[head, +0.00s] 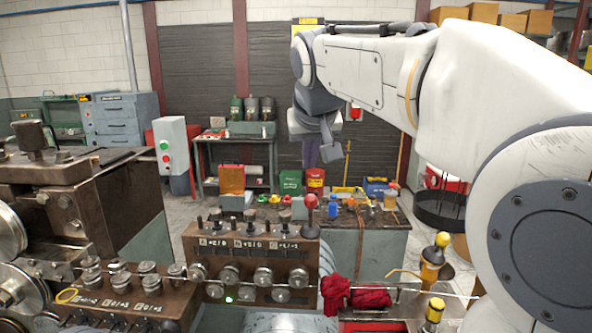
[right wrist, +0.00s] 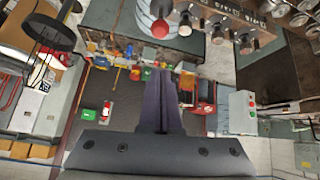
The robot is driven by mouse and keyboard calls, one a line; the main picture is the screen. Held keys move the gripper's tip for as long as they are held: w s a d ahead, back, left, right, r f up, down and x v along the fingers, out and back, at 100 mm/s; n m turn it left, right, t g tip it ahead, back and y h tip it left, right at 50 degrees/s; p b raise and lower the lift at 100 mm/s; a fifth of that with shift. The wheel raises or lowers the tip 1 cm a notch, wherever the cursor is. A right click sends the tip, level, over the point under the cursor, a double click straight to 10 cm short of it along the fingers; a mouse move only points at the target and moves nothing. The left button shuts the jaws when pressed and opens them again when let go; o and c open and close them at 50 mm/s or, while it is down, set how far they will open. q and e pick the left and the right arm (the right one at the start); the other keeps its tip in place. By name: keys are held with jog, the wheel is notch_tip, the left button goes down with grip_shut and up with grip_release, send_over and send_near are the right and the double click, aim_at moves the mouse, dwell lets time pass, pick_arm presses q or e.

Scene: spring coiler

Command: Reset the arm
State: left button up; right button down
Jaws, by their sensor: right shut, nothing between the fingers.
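My right arm comes in from the right in the head view, raised and bent over the machine. Its gripper (head: 311,158) hangs at the arm's far end, pointing down, in front of the dark shutter and clear of the benches. In the right wrist view the two dark purple-grey fingers of the right gripper (right wrist: 164,76) lie together with nothing between them. My left gripper and left arm are in neither view.
The spring coiler (head: 250,262) with knobs and rollers fills the lower front. A red-knobbed lever (head: 309,203) stands up from it. Red cloth (head: 355,296) lies at lower right. A cluttered workbench (head: 368,238) stands behind, and a button post (head: 171,148) at left.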

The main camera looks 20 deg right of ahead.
jog(key=shift+s+r, duration=0.2)
jog(key=shift+a+f, duration=0.1)
jog(key=shift+a, duration=0.05)
jog(key=s+a+f+n+g+y, duration=0.3)
jog(key=s+a+f+n, duration=0.35)
jog(key=a+f, duration=0.85)
jog(key=s+a+f+n+g, duration=0.2)
jog(key=s+f, duration=0.5)
jog(key=s, duration=0.3)
jog(key=s+a+f+n+g, duration=0.1)
jog(key=s+a+f+g, duration=0.1)
jog(key=s+f, duration=0.5)
jog(key=s, duration=0.3)
jog(key=shift+s+a+n+g+y, duration=0.15)
jog(key=shift+a+n+g+y, duration=0.15)
jog(key=shift+n+y, duration=0.1)
jog(key=shift+d+f, duration=0.1)
jog(key=shift+d, duration=0.05)
